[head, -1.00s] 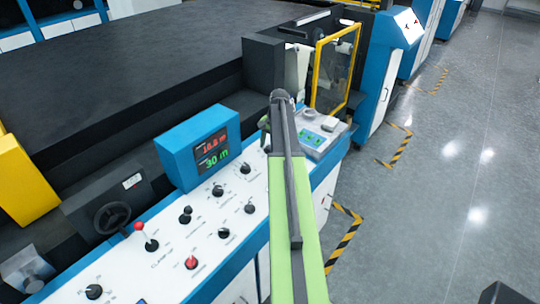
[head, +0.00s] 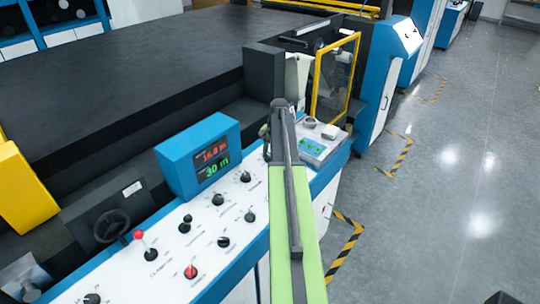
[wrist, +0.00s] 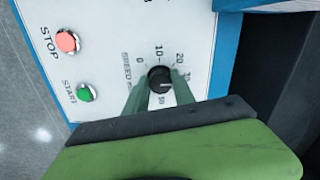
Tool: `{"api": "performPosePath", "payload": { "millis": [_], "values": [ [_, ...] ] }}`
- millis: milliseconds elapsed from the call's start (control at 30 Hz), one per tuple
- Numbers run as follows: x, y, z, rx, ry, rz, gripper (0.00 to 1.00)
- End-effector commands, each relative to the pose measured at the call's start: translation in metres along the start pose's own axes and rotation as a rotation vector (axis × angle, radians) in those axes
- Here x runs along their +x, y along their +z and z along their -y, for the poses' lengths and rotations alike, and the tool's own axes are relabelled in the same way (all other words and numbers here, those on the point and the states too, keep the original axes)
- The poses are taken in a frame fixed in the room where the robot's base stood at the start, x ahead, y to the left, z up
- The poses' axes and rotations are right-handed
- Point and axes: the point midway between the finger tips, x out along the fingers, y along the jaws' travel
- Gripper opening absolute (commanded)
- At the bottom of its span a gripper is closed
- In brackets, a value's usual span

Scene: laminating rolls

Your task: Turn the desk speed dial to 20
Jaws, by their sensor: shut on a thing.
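The speed dial (wrist: 160,74) is a small black knob on a white panel in the wrist view, with the printed word SPEED beside it. The numbers 0, 10, 20 and 30 run around it. My gripper (wrist: 160,82) is shut on the dial, with one green finger on each side. A short white mark shows on the knob's face, toward the right; its exact reading is not clear. In the head view my arm hides the dial. The blue display box (head: 198,156) shows red digits like 16.0 above a green 30 m.
A red STOP button (wrist: 67,41) and a green START button (wrist: 84,93) sit left of the dial. A yellow-framed guard (head: 336,78) stands beyond my arm. Open floor lies right.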

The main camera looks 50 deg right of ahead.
Motion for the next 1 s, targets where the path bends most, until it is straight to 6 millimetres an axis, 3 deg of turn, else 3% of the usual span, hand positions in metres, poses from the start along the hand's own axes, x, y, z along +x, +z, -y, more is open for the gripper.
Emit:
{"api": "performPosePath", "payload": {
  "millis": [1000],
  "values": [
    [0.0004, 0.0008, -0.0016, -0.686, 0.02, 0.003, 0.0]
  ]
}}
